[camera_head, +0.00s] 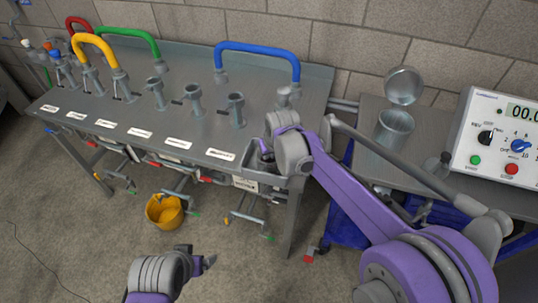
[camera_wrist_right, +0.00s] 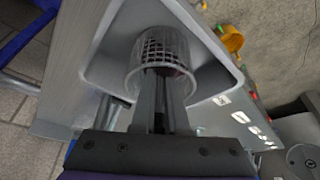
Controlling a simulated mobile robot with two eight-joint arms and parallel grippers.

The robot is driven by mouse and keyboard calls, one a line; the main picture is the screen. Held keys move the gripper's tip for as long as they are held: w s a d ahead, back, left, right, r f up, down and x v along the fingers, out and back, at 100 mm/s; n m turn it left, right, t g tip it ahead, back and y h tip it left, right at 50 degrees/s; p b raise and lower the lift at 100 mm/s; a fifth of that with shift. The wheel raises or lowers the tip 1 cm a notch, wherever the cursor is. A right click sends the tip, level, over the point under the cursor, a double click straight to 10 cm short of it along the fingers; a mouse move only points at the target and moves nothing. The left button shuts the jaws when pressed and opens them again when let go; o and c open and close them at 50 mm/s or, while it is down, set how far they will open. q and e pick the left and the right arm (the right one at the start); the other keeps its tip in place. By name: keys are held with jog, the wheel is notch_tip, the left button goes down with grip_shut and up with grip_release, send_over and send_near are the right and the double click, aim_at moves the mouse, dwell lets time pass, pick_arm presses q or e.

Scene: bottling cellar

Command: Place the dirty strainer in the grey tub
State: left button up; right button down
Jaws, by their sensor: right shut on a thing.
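My right gripper (camera_wrist_right: 163,78) is shut on the strainer (camera_wrist_right: 165,46), a short cylinder with dark mesh, in the right wrist view. The strainer is over or inside the grey tub (camera_wrist_right: 98,66), whose pale walls surround it in the picture; I cannot tell whether it touches the bottom. In the head view the grey tub (camera_head: 284,184) is at the front right corner of the metal bench, and my right gripper (camera_head: 264,155) reaches down at it. The strainer is mostly hidden there. My left gripper (camera_head: 208,262) is low at the bottom, away from the bench; its jaws are unclear.
The metal bench (camera_head: 185,62) carries several pipe stubs and coloured hoses, including a blue hose (camera_head: 258,48). A yellow bucket (camera_head: 160,214) is on the floor before the bench.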

jog(key=shift+f, duration=0.1)
jog(key=c, duration=0.9)
grip_release()
jog(key=shift+s+r, duration=0.1)
jog(key=shift+r, duration=0.4)
jog(key=p+v, duration=0.1)
jog(key=v, duration=1)
jog(key=shift+s+d+r, duration=0.1)
jog(key=shift+r, duration=0.05)
jog(key=s+d+f+m, duration=0.1)
jog(key=s+d+f, duration=0.2)
jog(key=s+d, duration=0.2)
jog(key=s+d+f+m+h, duration=0.1)
jog(key=s+d+f, duration=0.3)
jog(key=s, duration=0.8)
jog(key=s+d+f+m, duration=0.2)
jog(key=s+d+f, duration=0.2)
jog(key=s+d, duration=0.3)
jog(key=shift+s+f+t+h, duration=0.15)
jog(key=shift+s+t+h, duration=0.2)
jog(key=shift+s, duration=0.9)
